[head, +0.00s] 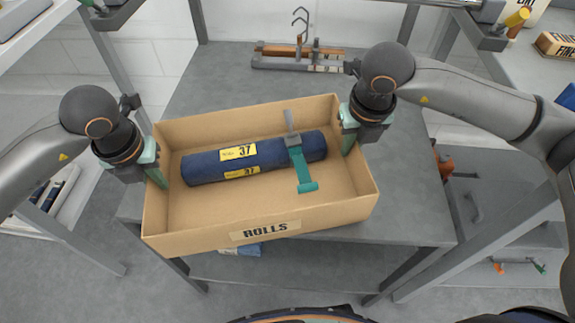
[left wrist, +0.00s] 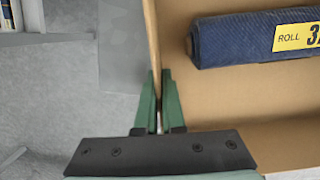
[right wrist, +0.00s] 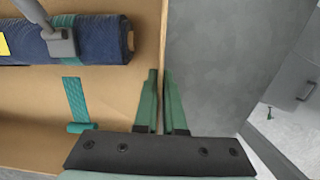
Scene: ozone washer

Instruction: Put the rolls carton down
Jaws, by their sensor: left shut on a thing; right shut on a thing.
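The rolls carton (head: 318,216) is an open brown box marked ROLLS, over the grey table (head: 225,75) in the head view and slightly tilted in the picture. I cannot tell whether its base touches the table. Inside lies a dark blue roll (head: 210,166) with yellow labels reading 37 and a green strap (head: 303,172) with a grey buckle. My left gripper (head: 158,176) is shut on the carton's left wall, which also shows in the left wrist view (left wrist: 153,40). My right gripper (head: 348,143) is shut on the carton's right wall, seen in the right wrist view (right wrist: 163,45).
A grey rack with hanger-like hooks (head: 298,58) stands at the back of the table. Bare tabletop lies behind and to the right of the carton. Shelving with boxes (head: 555,44) stands at the right, and a lower shelf (head: 300,268) runs below the table.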

